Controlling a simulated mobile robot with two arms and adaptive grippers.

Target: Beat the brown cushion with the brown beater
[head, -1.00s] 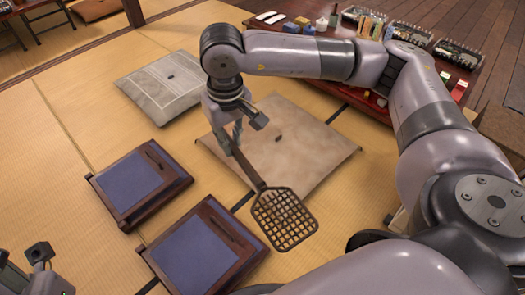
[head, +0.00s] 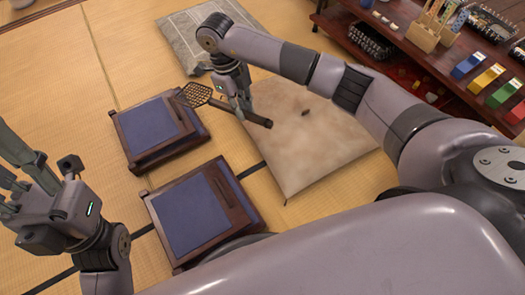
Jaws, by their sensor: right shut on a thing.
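The brown cushion (head: 325,138) lies flat on the tatami at the centre right, with a small dark tuft in its middle. My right gripper (head: 241,112) is shut on the handle of the brown beater (head: 196,95), over the cushion's left edge. The beater's lattice head points left, above the far low table's corner, and its handle end reaches right over the cushion. Part of the handle is hidden by the fingers. My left gripper (head: 42,160) is at the left, empty, with its fingers apart.
Two low dark wooden tables with blue tops, a far one (head: 150,132) and a near one (head: 190,222), stand left of the cushion. A grey patterned cushion (head: 195,38) lies behind. A red-brown shelf (head: 395,75) with blocks and trays is at the upper right.

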